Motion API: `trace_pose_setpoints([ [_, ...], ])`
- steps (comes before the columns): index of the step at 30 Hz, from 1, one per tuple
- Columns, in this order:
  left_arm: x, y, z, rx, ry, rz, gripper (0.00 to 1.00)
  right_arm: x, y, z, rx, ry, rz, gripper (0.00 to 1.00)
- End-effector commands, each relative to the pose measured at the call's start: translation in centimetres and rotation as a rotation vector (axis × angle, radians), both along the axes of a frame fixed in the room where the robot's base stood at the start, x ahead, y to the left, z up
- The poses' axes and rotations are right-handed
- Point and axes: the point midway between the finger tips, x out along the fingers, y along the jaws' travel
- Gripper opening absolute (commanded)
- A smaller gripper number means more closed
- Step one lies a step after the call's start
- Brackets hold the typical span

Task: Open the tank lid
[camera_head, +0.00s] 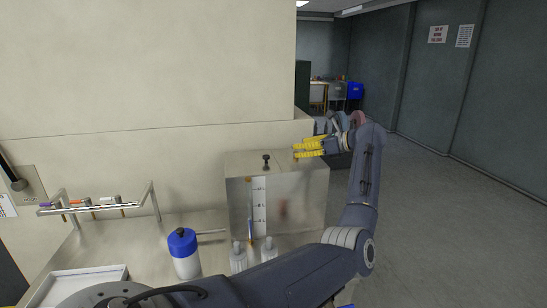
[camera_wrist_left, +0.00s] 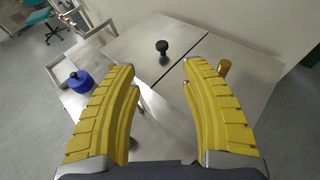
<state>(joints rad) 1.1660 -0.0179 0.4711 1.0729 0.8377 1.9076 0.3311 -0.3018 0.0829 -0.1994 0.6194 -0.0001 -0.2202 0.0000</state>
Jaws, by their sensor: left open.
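The tank (camera_head: 305,200) is a grey metal box with a level scale on its front, standing on the metal bench. Its lid (camera_head: 245,163) is the flat panel on top and lies shut, with a black knob (camera_head: 266,160) standing upright on it. The wrist view shows the lid (camera_wrist_left: 135,42), its knob (camera_wrist_left: 162,47) and a dark seam beside them. My left gripper (camera_head: 310,147) has yellow fingers. It is over the right part of the tank top, right of the knob. In the wrist view the left gripper (camera_wrist_left: 158,70) is open and empty, with the knob beyond its fingertips. My right gripper is not in view.
A blue-capped bottle (camera_head: 184,254) and small clear bottles (camera_head: 239,258) stand in front of the tank. A metal rack (camera_head: 95,207) and a white tray (camera_head: 85,285) are at left. A wall (camera_head: 200,160) rises behind the tank. Open floor lies at right.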

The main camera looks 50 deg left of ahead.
Motion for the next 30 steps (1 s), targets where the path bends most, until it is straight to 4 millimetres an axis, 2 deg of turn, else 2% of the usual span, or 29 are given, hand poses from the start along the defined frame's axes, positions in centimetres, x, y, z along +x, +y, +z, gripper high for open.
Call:
trace_pose_setpoints([
  [4,0.0,0.2,-0.6,-0.046,-0.040,0.013,0.46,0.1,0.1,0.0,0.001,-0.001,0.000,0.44],
  [8,-0.3,1.3,-1.1,-0.050,-0.043,0.016,0.46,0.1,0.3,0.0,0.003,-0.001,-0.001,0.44],
  [30,-3.3,12.6,-5.9,-0.045,-0.038,0.014,0.46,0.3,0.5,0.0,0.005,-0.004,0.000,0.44],
])
